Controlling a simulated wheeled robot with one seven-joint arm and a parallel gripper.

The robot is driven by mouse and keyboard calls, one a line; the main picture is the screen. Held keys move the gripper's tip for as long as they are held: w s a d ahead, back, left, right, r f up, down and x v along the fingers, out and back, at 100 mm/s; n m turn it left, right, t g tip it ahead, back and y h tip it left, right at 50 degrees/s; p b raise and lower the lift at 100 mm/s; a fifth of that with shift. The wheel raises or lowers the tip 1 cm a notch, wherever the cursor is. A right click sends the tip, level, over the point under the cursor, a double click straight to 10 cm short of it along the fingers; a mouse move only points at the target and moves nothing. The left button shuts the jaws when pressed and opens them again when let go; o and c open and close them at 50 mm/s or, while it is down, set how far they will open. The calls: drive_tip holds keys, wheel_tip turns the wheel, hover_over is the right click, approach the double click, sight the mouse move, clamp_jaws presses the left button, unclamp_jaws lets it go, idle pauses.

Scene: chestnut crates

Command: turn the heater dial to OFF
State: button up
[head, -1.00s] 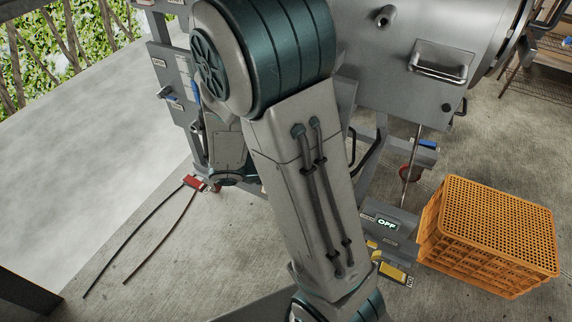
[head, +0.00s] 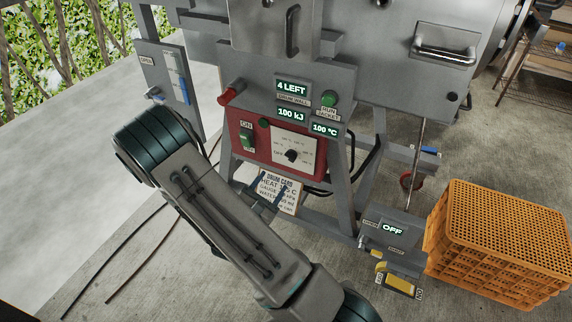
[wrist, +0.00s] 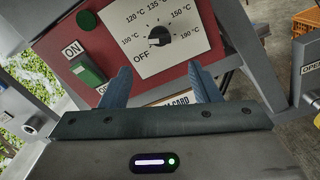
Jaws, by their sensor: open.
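The heater dial (head: 291,156) is a black knob on a white scale plate in a red panel. In the wrist view the dial (wrist: 159,36) sits above and between my fingertips, with OFF at lower left and temperatures up to 190 °C around it. Its mark seems to point right, near 190 °C, but this is hard to tell. My gripper (wrist: 162,84) is open and empty, its two blue fingers apart and short of the dial.
A green ON switch (wrist: 87,70) is left of the dial. A red handle (head: 230,93) sticks out above the panel. The drum card (head: 285,195) hangs below. A box with an OFF display (head: 392,230) and an orange crate (head: 497,240) stand at right.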

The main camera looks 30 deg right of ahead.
sight(290, 156)
drive_tip(key=b+x, duration=0.1)
drive_tip(key=x, duration=0.9)
drive_tip(key=shift+w+d, duration=0.25)
drive_tip(key=shift+d, duration=0.05)
drive_tip(key=c, duration=1)
